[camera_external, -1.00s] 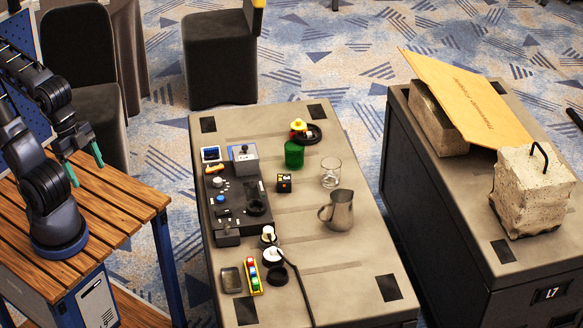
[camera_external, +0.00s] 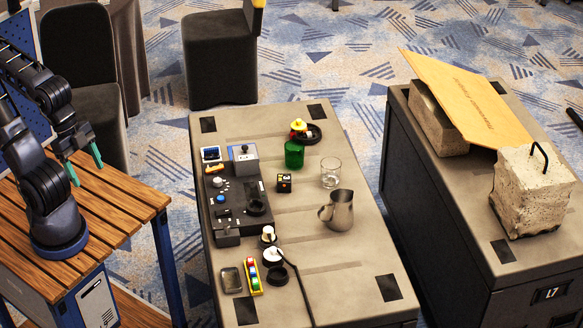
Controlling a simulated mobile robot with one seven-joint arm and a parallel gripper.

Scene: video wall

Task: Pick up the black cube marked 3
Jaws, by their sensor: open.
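A small dark cube (camera_external: 284,183) with yellow and orange-red marks sits near the middle of the grey table (camera_external: 330,262). The number on it is too small to read. My gripper (camera_external: 84,169) has two green fingers, spread apart and empty. It hangs above the slatted wooden top of my base at the left, well away from the cube and left of the table.
A green cup (camera_external: 294,155) stands behind the cube, a clear glass (camera_external: 331,173) and metal pitcher (camera_external: 337,211) to its right. A black control panel (camera_external: 235,205) lies to its left. A yellow tray of coloured pieces (camera_external: 253,277) is nearer the front.

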